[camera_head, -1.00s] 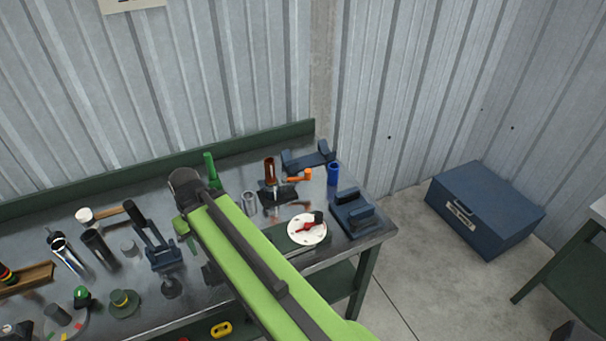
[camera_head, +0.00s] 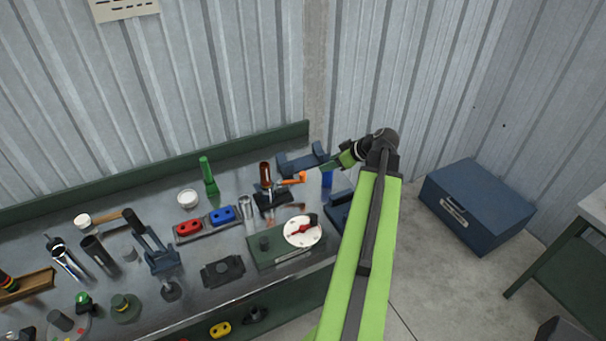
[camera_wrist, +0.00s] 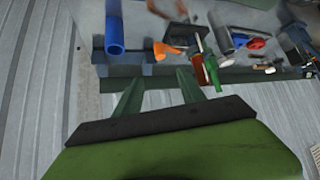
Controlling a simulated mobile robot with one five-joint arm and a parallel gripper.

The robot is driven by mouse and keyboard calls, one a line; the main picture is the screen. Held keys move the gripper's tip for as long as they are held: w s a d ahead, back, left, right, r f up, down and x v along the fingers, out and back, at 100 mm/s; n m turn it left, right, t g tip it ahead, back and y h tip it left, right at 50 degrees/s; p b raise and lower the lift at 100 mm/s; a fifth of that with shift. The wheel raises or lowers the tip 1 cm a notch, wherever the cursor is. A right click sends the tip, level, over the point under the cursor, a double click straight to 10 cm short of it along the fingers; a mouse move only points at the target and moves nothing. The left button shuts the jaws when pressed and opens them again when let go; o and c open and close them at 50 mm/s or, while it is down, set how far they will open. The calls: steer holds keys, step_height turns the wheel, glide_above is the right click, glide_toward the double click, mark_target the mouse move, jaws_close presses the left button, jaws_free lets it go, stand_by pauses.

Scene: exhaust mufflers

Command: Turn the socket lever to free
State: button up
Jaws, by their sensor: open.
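A dark socket block (camera_head: 272,199) near the bench's back right holds an upright copper-brown tube (camera_head: 265,174). An orange-handled lever (camera_head: 292,181) sticks out from it to the right. In the wrist view the orange handle (camera_wrist: 168,50) lies just beyond my fingertips, with the brown tube (camera_wrist: 200,76) to its right. My gripper (camera_head: 338,163) is open and empty, above and to the right of the lever, apart from it. Its two green fingers also show in the wrist view (camera_wrist: 160,88).
A blue tube (camera_head: 327,179) stands beside the lever, partly behind my arm; it also shows in the wrist view (camera_wrist: 114,32). A blue cradle (camera_head: 302,161) is behind. A white dial with a red pointer (camera_head: 304,231) is in front. A green bottle (camera_head: 208,176) stands left.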

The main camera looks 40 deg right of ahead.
mark_target(303, 174)
steer(key=b+x, duration=1.1)
steer(key=x, duration=0.5)
steer(key=shift+f, duration=0.3)
steer(key=shift+w+f+b, duration=0.2)
steer(key=shift+w+b, duration=0.2)
steer(key=shift+a, duration=0.1)
steer(key=shift+r, duration=0.1)
jaws_close()
